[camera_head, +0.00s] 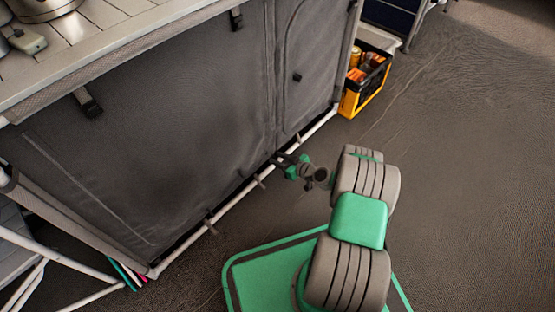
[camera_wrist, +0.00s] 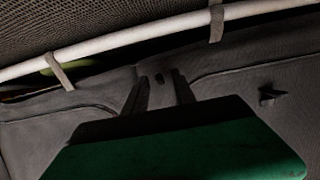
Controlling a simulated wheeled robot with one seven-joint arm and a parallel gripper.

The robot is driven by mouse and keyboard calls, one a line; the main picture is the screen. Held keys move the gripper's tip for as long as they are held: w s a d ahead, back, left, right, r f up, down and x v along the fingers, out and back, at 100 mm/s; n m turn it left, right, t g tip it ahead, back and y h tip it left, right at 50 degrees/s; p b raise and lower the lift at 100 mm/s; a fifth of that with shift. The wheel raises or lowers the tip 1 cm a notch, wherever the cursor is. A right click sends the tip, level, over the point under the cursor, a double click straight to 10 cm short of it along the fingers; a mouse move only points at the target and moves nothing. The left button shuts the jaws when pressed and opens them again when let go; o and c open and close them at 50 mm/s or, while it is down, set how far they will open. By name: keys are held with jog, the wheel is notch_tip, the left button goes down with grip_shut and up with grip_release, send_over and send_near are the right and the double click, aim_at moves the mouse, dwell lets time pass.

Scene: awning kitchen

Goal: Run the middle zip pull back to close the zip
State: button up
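The grey fabric cabinet front (camera_head: 160,120) has two panels with a seam or zip line between them. My gripper (camera_head: 281,160) is low at the cabinet front, near the bottom of that middle line. In the wrist view my gripper (camera_wrist: 160,86) has its two dark fingers apart, with grey fabric showing between them. A small dark tab (camera_wrist: 160,77), which looks like the middle zip pull, lies between the fingertips; I cannot tell whether either finger touches it. In the head view my gripper hides this spot.
A white bottom tube (camera_head: 245,190) with fabric loops runs along the cabinet's foot. A dark toggle (camera_wrist: 270,94) sits right of my fingers in the wrist view. A yellow-and-black crate (camera_head: 365,85) stands beyond the cabinet. Floor at right is clear.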

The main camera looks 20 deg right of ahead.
jog(key=p+v, duration=0.3)
jog(key=v, duration=0.4)
jog(key=shift+s+d, duration=0.2)
jog(key=shift+s, duration=0.1)
jog(key=shift+d+r, duration=0.1)
jog(key=shift+r, duration=0.05)
